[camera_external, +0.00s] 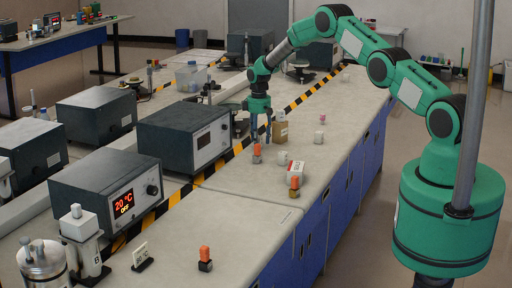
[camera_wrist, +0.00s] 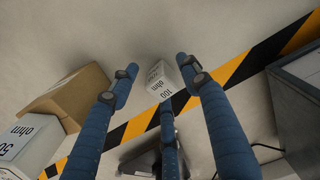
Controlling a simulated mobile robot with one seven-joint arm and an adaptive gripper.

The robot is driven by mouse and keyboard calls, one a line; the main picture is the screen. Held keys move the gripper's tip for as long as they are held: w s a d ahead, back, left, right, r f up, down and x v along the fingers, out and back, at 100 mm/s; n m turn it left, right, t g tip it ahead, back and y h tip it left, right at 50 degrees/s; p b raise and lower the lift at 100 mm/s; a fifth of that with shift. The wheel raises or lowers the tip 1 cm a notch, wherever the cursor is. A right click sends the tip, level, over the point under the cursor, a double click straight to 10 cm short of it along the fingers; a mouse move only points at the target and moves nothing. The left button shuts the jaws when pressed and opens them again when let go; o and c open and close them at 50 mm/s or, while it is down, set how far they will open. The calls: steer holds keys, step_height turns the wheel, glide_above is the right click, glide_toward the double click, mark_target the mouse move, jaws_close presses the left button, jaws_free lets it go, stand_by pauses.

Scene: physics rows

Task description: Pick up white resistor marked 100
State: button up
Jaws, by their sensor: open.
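In the wrist view, the white resistor (camera_wrist: 161,76) is a small white block with "100 ohm" printed on it. It appears between the tips of my gripper's blue fingers (camera_wrist: 158,82). The fingers are spread apart, and I see no contact with the block.
The wrist view shows a brown box (camera_wrist: 68,97) and a white "50 ohm" block (camera_wrist: 32,140) at left, a striped tape line (camera_wrist: 135,127), and a dark device (camera_wrist: 298,85) at right. A red-white box (camera_external: 296,174) and orange-topped items (camera_external: 257,153) stand on the bench.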

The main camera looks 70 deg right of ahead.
mark_target(259, 137)
steer(key=c, duration=1.1)
steer(key=shift+r, duration=0.1)
steer(key=shift+r+p, duration=0.3)
steer(key=shift+r, duration=4.6)
steer(key=shift+c, duration=0.2)
